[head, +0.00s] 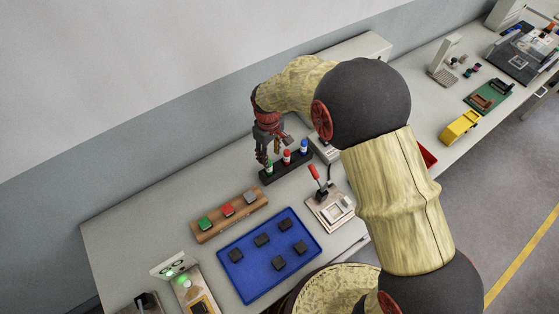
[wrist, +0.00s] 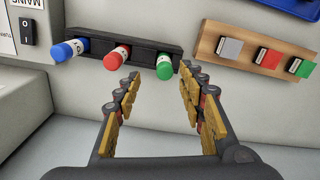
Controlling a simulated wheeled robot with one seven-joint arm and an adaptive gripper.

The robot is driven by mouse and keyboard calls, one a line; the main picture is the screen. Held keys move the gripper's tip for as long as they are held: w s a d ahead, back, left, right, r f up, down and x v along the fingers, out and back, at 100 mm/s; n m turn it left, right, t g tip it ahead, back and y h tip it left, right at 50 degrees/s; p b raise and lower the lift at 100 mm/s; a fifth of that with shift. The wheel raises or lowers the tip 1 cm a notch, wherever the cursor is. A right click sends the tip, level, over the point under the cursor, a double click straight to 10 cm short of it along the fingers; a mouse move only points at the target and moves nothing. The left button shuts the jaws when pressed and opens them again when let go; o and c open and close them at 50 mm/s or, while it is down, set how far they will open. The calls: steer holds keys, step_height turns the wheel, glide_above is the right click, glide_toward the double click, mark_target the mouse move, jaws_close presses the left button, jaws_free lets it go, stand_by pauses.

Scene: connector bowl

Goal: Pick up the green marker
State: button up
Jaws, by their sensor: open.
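The green marker (wrist: 164,68) stands in a black holder (wrist: 140,50) beside a red marker (wrist: 116,58) and a blue marker (wrist: 70,49). In the head view the green marker (head: 269,167) is at the left end of the holder (head: 287,167), partly behind my gripper. My gripper (head: 266,158) points down at that end of the holder. In the wrist view my gripper (wrist: 160,76) is open, with the green marker between and just beyond its fingertips. I cannot tell whether a finger touches it.
A wooden block with green, red and grey buttons (head: 229,213) lies left of the holder. A blue tray with several dark blocks (head: 254,281) is in front. A device with a red lever (head: 330,204) stands to the right.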

mark_target(269, 170)
steer(key=shift+s+a, duration=0.1)
steer(key=shift+s, duration=0.05)
steer(key=shift+s+f, duration=0.1)
steer(key=shift+f, duration=1.15)
steer(key=shift+a+f, duration=0.1)
steer(key=shift+f, duration=0.5)
step_height(269, 170, down, 4)
steer(key=shift+a+r, duration=0.1)
steer(key=shift+a, duration=0.05)
steer(key=shift+c, duration=1.1)
steer(key=c, duration=0.7)
jaws_close()
